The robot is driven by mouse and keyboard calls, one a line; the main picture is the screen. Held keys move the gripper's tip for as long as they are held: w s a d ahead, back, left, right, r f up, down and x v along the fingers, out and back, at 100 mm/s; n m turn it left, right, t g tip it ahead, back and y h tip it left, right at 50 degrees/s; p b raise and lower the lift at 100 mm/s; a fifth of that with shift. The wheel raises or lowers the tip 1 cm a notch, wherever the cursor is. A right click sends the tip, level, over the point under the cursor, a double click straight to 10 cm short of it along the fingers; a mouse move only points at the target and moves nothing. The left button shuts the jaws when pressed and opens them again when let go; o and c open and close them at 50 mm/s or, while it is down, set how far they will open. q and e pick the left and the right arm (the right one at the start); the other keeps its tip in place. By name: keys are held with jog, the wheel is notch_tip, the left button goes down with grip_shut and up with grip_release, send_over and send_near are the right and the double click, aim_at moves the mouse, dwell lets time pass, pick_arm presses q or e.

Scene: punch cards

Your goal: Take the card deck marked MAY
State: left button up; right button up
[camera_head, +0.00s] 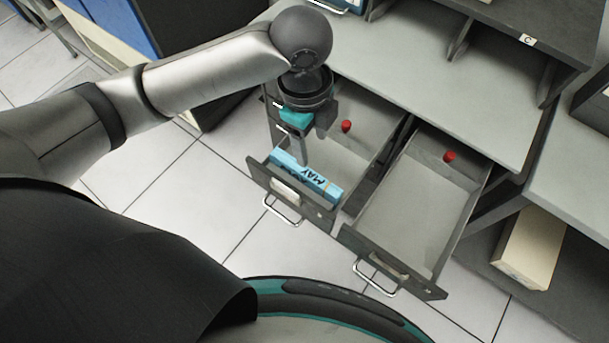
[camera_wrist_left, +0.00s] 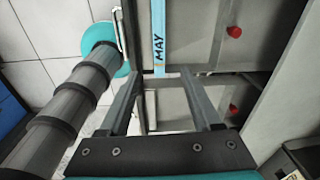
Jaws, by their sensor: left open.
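The light blue card deck marked MAY (camera_head: 318,183) lies in the left open drawer (camera_head: 372,171), along its front panel. In the left wrist view the deck (camera_wrist_left: 159,42) shows as a narrow blue strip with its lettering visible, just beyond the fingertips. My left gripper (camera_head: 312,140) is open and above the drawer, close to the deck; one finger overlaps the deck's far side in the head view. In the left wrist view the two fingers (camera_wrist_left: 161,78) are spread, with nothing seen held between them. I cannot tell whether a finger touches the deck. My right gripper is not in view.
The right open drawer (camera_head: 415,215) holds a red object (camera_head: 449,156) and is otherwise bare. Another red object (camera_head: 346,126) is in the left drawer. A grey desktop (camera_head: 430,85) lies behind the drawers. A cream box (camera_head: 530,247) stands at the right.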

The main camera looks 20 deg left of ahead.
pick_arm(q)
jog(key=a, duration=0.2)
jog(key=b, duration=0.2)
send_over(304, 170)
jog(key=shift+m+y, duration=0.4)
jog(key=f, duration=0.9)
jog(key=shift+s+a, duration=0.15)
jog(key=shift+s, duration=0.05)
jog(key=shift+w+d+f+b, duration=0.1)
jog(key=shift+f+b, duration=0.35)
jog(key=shift+f, duration=0.9)
jog(key=shift+w+d+f+b, duration=0.1)
jog(key=shift+f+b, duration=0.35)
jog(key=shift+f, duration=0.9)
jog(key=shift+c, duration=0.2)
grip_shut()
